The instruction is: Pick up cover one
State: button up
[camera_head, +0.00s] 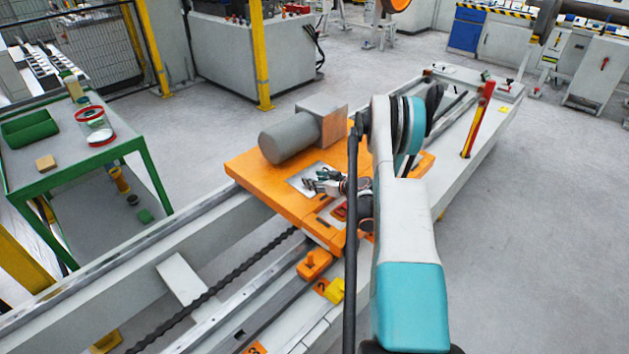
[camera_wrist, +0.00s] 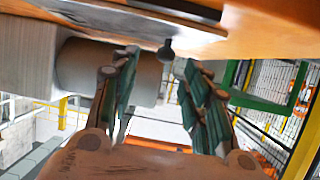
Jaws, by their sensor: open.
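No marking names cover one in either view. A flat light-grey plate (camera_head: 301,184) lies on the orange carriage (camera_head: 262,187), beside my gripper (camera_head: 318,183), and may be it. My gripper hides part of the plate. In the wrist view a pale plate (camera_wrist: 130,18) crosses the top against the orange surface (camera_wrist: 275,25). A dark rounded knob (camera_wrist: 166,50) shows between and beyond the fingertips of my gripper (camera_wrist: 160,68). The fingers are spread apart with nothing between them. Whether they touch the knob cannot be told.
A grey cylinder (camera_head: 285,140) with a box-shaped end (camera_head: 322,118) stands on the carriage behind my gripper. A red and yellow post (camera_head: 478,120) rises at the right. A green table (camera_head: 100,155) with a tray (camera_head: 30,128) stands left. Floor at right is clear.

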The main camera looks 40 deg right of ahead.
jog(key=b+x, duration=0.1)
jog(key=x, duration=0.1)
jog(key=b+x, duration=0.1)
jog(key=x, duration=0.1)
jog(key=shift+a+f, duration=0.15)
jog(key=shift+a, duration=0.25)
jog(key=shift+w+f, duration=0.1)
jog(key=shift+w, duration=0.45)
grip_shut()
